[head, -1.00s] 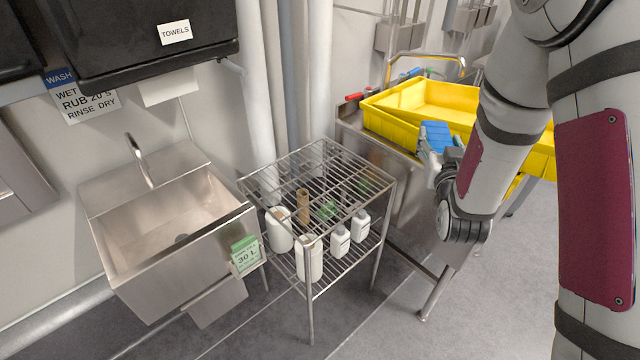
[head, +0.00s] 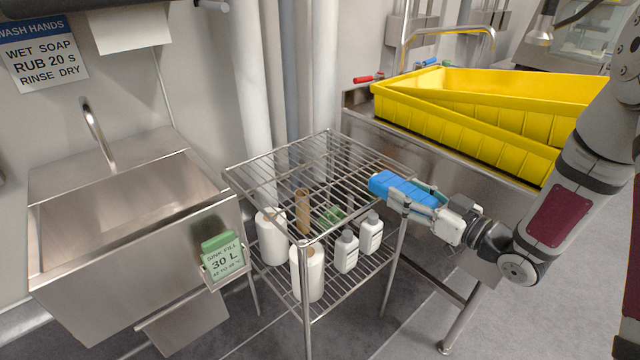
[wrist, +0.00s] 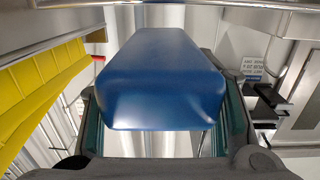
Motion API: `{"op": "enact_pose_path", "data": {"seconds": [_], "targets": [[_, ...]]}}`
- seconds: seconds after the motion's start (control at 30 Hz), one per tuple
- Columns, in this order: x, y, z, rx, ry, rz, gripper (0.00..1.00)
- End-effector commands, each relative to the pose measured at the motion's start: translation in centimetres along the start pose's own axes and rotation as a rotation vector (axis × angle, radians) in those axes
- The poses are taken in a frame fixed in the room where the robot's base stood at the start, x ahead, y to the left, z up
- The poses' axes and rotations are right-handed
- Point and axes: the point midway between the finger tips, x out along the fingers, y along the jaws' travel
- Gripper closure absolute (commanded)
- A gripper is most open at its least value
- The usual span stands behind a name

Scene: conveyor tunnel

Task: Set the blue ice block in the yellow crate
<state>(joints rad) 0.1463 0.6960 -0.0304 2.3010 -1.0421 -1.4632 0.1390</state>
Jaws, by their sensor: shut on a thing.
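In the wrist view the ice block (wrist: 165,80) fills the middle, between the two fingers. My gripper is shut on it. The yellow crate (head: 455,122) stands on the steel bench at the back right, beyond and to the right of the gripper. A second yellow crate shape seems to overlap it at an angle. The yellow wall (wrist: 40,85) shows at the left of the wrist view. The crate's inside floor is mostly hidden.
A wire rack (head: 320,165) with several bottles on its lower shelf stands in the middle. A steel sink (head: 130,215) with a tap is at left. The bench (head: 350,115) has a curved tap behind the crate. Grey floor is open at lower right.

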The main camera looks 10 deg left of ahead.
Motion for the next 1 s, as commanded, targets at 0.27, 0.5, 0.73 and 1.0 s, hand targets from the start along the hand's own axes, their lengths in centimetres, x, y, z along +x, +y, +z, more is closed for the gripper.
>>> {"op": "enact_pose_path", "data": {"seconds": [0.27,0.5,0.73,1.0], "targets": [[1.8,-0.7,0.8,-0.004,0.004,-0.046,0.91],[7.6,-0.9,0.6,-0.005,0.004,-0.044,0.91],[12.1,-1.1,0.3,-0.002,0.004,-0.042,0.91],[14.3,-1.1,0.1,-0.003,0.004,-0.041,0.91]]}}
